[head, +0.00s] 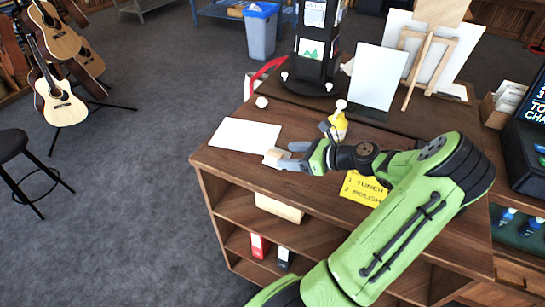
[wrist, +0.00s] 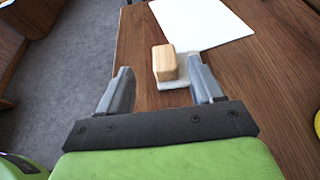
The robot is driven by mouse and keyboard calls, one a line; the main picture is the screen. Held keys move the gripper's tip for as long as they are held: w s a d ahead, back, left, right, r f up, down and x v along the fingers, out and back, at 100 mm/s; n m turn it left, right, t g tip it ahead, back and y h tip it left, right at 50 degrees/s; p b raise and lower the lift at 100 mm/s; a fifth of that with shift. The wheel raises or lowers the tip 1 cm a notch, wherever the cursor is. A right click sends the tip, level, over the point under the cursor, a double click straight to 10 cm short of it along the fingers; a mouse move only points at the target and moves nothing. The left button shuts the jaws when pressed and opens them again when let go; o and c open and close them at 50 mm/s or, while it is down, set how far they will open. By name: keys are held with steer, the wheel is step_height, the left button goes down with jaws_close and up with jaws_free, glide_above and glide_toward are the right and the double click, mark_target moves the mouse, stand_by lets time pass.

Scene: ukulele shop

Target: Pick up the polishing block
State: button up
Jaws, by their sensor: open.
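The polishing block (wrist: 164,62) is a small light-wood block with a pale grey-white pad (wrist: 176,84) under it. It rests on the brown wooden counter near a white sheet. In the head view the block (head: 274,156) shows just left of my fingertips. My gripper (wrist: 161,85) is open in the wrist view, one grey finger on each side. The block lies just ahead of and between the fingertips, closer to the right finger. The gripper (head: 292,156) also shows low over the counter in the head view. I cannot tell whether the right finger touches the pad.
A white sheet (head: 245,138) lies left of the block. A yellow bottle (head: 338,125) stands behind my wrist, and a yellow note (head: 364,188) lies near my arm. A black display stand (head: 315,50) and small easels stand at the back. The counter's left edge is close.

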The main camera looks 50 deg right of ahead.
mark_target(274, 153)
steer(key=x, duration=0.4)
steer(key=shift+d+f, duration=0.1)
steer(key=shift+d, duration=0.2)
steer(key=x, duration=0.5)
steer(key=shift+w+f, duration=0.2)
steer(key=shift+w, duration=0.1)
steer(key=shift+s+r, duration=0.1)
steer(key=shift+s, duration=0.05)
steer(key=shift+c, duration=0.8)
steer(key=c, duration=0.9)
